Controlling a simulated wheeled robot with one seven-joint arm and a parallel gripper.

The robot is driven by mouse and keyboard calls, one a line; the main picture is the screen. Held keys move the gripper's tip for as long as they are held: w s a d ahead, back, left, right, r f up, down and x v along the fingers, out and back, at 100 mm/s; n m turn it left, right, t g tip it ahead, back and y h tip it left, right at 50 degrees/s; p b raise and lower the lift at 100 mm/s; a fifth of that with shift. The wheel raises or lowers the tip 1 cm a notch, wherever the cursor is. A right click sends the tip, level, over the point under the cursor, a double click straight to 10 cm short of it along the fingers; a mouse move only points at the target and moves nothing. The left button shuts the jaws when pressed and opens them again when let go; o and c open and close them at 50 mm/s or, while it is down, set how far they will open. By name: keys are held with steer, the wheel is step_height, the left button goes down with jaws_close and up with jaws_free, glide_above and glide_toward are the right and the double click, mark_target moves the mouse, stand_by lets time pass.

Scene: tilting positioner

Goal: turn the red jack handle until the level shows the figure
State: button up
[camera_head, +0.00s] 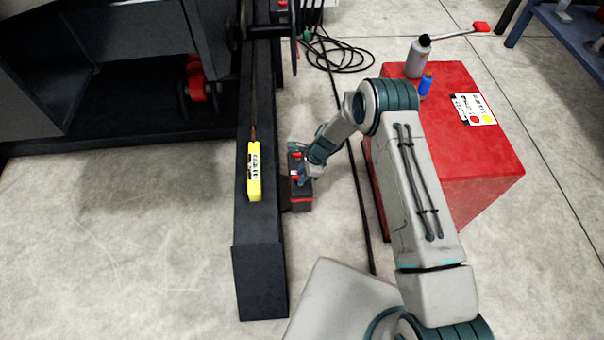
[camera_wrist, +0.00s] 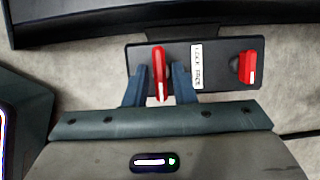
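A dark control plate (camera_wrist: 222,80) with a white label shows in the wrist view. A slim red handle (camera_wrist: 158,70) with a pale end stands on its left part, and a red knob (camera_wrist: 247,68) on its right. My gripper (camera_wrist: 160,82) is open, with one blue finger on each side of the slim handle and gaps visible between. In the head view my gripper (camera_head: 304,173) reaches down to the small dark and red box (camera_head: 301,201) beside the beam, hiding much of its top. A yellow level (camera_head: 254,172) lies along the beam; its reading is too small to make out.
The dark beam (camera_head: 259,270) runs lengthwise left of my arm. A red cabinet (camera_head: 480,165) stands to the right, bearing a grey bottle (camera_head: 417,60), a blue bottle (camera_head: 426,84) and a card (camera_head: 474,109). Black cables (camera_head: 340,55) lie on the floor behind.

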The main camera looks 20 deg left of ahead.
jaws_close()
steer(key=shift+n, duration=0.3)
steer(key=n+b, duration=0.1)
steer(key=n+g+b, duration=0.1)
steer(key=shift+w+a+f+n+h, duration=0.1)
steer(key=shift+f+n+h, duration=0.05)
steer(key=shift+n+h, duration=0.2)
steer(key=n+h+b, duration=0.1)
steer(key=n, duration=0.2)
steer(key=shift+n+g+b, duration=0.25)
steer(key=shift+g+b, duration=0.15)
steer(key=n+h+b, duration=0.1)
steer(key=n, duration=0.1)
steer(key=n+h+b, duration=0.1)
steer(key=n, duration=0.1)
steer(key=shift+w+a+n, duration=0.1)
steer(key=shift+a+n, duration=0.05)
steer(key=shift+n, duration=0.15)
steer(key=n, duration=0.2)
steer(key=n+h+b, duration=0.1)
steer(key=n, duration=0.1)
steer(key=shift+a+h+b, duration=0.1)
steer(key=shift+h+b, duration=0.15)
steer(key=shift+b, duration=0.05)
steer(key=shift+n, duration=0.3)
